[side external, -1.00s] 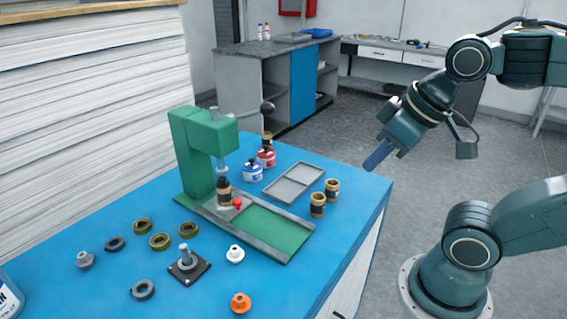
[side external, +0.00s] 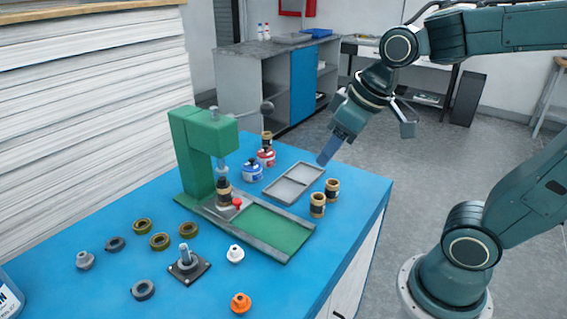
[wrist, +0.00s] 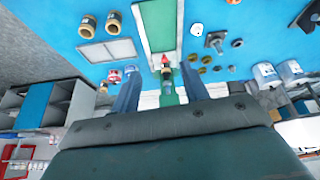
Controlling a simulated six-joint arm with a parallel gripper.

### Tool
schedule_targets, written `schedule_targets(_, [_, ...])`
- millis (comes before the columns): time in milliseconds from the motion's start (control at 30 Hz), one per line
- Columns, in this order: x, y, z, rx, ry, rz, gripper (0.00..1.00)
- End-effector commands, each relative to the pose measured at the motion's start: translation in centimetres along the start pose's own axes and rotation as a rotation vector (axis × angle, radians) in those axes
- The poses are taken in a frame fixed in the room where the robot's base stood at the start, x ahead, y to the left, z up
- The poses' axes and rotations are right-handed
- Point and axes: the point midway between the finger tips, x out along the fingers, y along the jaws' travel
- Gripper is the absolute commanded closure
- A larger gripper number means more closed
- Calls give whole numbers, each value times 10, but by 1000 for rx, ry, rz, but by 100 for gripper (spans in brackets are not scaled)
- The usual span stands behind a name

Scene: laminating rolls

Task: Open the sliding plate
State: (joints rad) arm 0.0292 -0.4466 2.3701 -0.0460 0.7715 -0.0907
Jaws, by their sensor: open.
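The sliding plate (side external: 228,212) is a grey plate with a red knob (side external: 237,202). It sits under the green press (side external: 197,150), at the left end of a green track (side external: 268,228). A dark and tan roll (side external: 224,192) stands on the plate below the press ram. My gripper (side external: 327,161) is open and empty, in the air above the back of the blue table, to the right of the press. In the wrist view the two blue fingers (wrist: 161,98) are apart, with the red knob (wrist: 165,60) and the track (wrist: 160,28) seen between and beyond them.
A grey tray (side external: 293,184) and two tan rolls (side external: 318,204) stand right of the track. Several rings (side external: 159,241), a black-based post (side external: 189,263) and an orange part (side external: 241,303) lie at the front left.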

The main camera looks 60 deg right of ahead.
Motion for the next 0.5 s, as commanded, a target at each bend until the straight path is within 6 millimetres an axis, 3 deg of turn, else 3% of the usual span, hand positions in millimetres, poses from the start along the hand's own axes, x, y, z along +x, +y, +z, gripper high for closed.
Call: schedule_targets(500, [85, 11, -73, -105, -54, -49, 55])
